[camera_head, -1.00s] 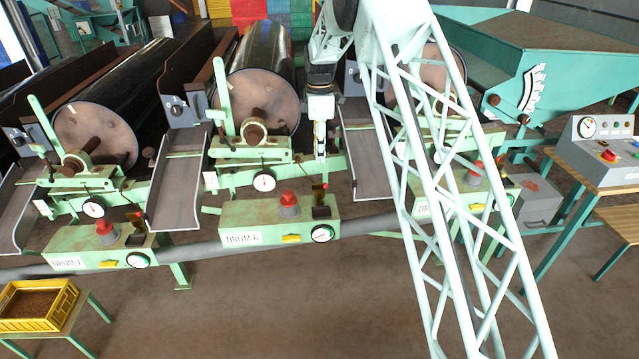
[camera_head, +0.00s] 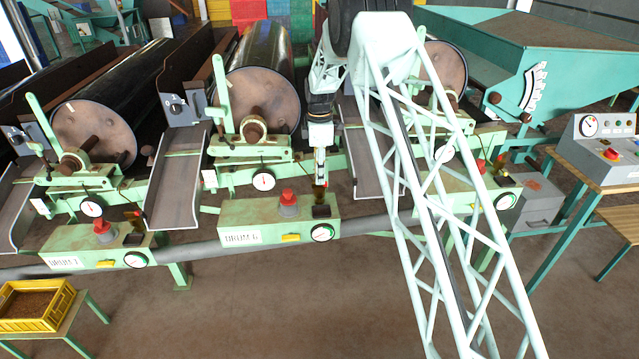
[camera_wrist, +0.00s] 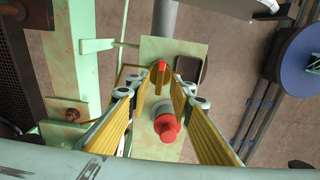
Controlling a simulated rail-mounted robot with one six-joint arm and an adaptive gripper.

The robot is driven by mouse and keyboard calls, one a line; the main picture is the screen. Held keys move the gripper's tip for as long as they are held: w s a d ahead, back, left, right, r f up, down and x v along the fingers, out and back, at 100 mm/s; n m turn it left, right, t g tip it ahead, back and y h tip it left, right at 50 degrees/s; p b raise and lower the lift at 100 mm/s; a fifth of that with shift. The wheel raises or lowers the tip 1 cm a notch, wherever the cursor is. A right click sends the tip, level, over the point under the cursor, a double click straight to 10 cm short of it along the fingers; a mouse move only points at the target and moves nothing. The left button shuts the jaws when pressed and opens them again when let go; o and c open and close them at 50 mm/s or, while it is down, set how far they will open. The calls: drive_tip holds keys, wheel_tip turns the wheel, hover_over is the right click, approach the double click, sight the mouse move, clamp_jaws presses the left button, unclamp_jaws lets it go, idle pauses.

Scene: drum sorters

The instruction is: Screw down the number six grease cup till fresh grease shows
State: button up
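The DRUM 6 green box (camera_head: 262,228) stands at the middle of the head view. A small brass piece with a red top, which looks like the grease cup (camera_wrist: 161,68), stands on it beside a black box (camera_head: 321,211). My gripper (camera_wrist: 157,80) points down at it, with yellow ribbed fingers apart on either side of the cup. I cannot tell whether the fingertips touch it. In the head view my gripper (camera_head: 320,180) is just above the box and largely hides the cup. No grease can be made out.
A red mushroom button (camera_head: 288,197) on a grey base stands close to the cup; in the wrist view the button (camera_wrist: 167,124) lies between the fingers. A yellow handle (camera_head: 290,237) and a dial (camera_head: 322,232) are on the box front. A grey chute (camera_head: 375,165) slopes to the right.

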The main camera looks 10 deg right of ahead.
sight(319, 187)
drive_tip(key=shift+f, duration=1.45)
drive_tip(key=shift+c, duration=0.5)
clamp_jaws()
